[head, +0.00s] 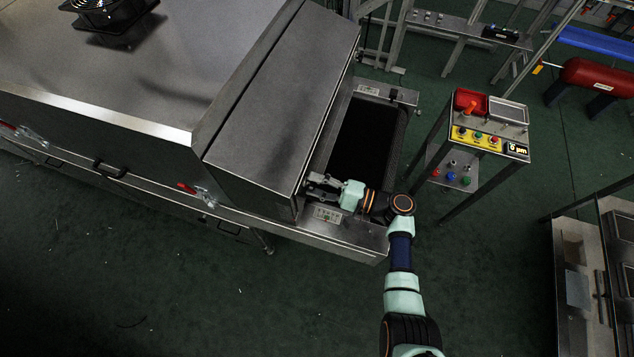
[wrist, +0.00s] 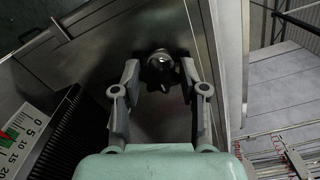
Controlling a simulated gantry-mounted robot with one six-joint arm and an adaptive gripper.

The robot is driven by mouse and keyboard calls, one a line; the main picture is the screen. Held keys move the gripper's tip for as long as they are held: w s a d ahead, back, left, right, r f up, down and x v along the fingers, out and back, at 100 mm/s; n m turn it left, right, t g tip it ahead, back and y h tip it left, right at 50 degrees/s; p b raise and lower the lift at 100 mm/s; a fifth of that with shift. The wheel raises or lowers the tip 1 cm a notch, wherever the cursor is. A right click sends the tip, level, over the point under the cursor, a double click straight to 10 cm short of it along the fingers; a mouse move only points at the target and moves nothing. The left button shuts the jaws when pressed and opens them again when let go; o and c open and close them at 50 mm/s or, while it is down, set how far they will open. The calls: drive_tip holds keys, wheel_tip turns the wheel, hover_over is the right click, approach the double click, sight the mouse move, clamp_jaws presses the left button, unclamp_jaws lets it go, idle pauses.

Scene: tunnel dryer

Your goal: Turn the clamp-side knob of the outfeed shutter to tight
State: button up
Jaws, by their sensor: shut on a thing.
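My gripper (head: 322,184) is at the near lower corner of the dryer's outfeed end, beside the grey end hood. In the wrist view my gripper (wrist: 159,70) has one finger on each side of a dark lobed knob (wrist: 158,72) and is shut on it. The knob sits on a metal panel, with a bright round part at its far side. In the head view the knob is hidden by my gripper. I cannot read any tight or loose marking by it. The outfeed shutter's edge is hard to tell from the hood (head: 285,95).
A scale plate (wrist: 22,135) with numbers and a green and red band lies left of my gripper. The dark belt (head: 368,140) runs beyond it. A control stand (head: 488,130) with buttons and a display stands to the right. Green floor lies open below.

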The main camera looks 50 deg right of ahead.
idle(0.4)
drive_tip(key=o, duration=1.1)
drive_tip(key=shift+o, duration=0.2)
drive_tip(key=shift+s, duration=0.1)
drive_tip(key=v, duration=1.2)
